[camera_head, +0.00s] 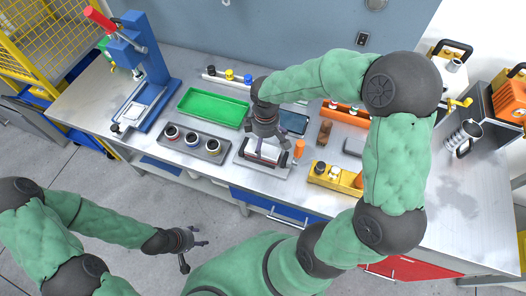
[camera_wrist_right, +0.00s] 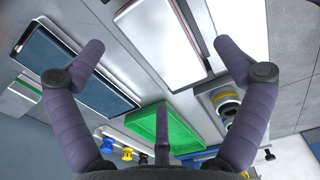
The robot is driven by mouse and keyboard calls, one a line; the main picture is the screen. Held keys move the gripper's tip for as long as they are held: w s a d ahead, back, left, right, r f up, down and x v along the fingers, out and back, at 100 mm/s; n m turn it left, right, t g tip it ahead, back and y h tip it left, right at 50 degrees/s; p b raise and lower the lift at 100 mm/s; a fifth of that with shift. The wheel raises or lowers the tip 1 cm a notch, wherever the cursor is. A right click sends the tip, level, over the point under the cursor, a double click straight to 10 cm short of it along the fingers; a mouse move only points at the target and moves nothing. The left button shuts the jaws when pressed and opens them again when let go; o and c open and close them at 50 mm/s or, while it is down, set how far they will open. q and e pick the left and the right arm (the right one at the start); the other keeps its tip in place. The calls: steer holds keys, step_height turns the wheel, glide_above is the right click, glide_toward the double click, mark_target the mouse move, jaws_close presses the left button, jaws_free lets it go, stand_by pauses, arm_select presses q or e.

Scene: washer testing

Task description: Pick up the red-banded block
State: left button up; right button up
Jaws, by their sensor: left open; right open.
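A white block (camera_head: 264,151) lies on a grey plate (camera_head: 246,161) on the bench, below my right gripper (camera_head: 271,146). In the right wrist view the white block (camera_wrist_right: 158,45) shows a thin red band along its right side, and the gripper's fingers (camera_wrist_right: 160,50) stand apart on either side of it. Nothing is held between the fingers; whether they touch the block cannot be told. In the head view the fingers partly hide the block. My left gripper (camera_head: 195,254) is open and empty, low at the left, in front of the bench.
A green tray (camera_head: 213,108) and a dark block with round fixtures (camera_head: 193,143) stand left of the right gripper. A dark tablet (camera_head: 293,122) is behind it. An orange cylinder (camera_head: 298,149) and a yellow holder (camera_head: 335,178) are to its right. A blue press (camera_head: 150,60) stands further left.

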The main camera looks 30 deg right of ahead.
mark_target(264, 146)
steer(key=f, duration=0.1)
steer(key=f+b, duration=0.1)
steer(key=f, duration=0.1)
steer(key=f+b, duration=0.1)
steer(key=f, duration=0.1)
steer(key=shift+w, duration=0.35)
steer(key=c, duration=1.6)
steer(key=shift+r, duration=0.1)
steer(key=shift+c, duration=0.2)
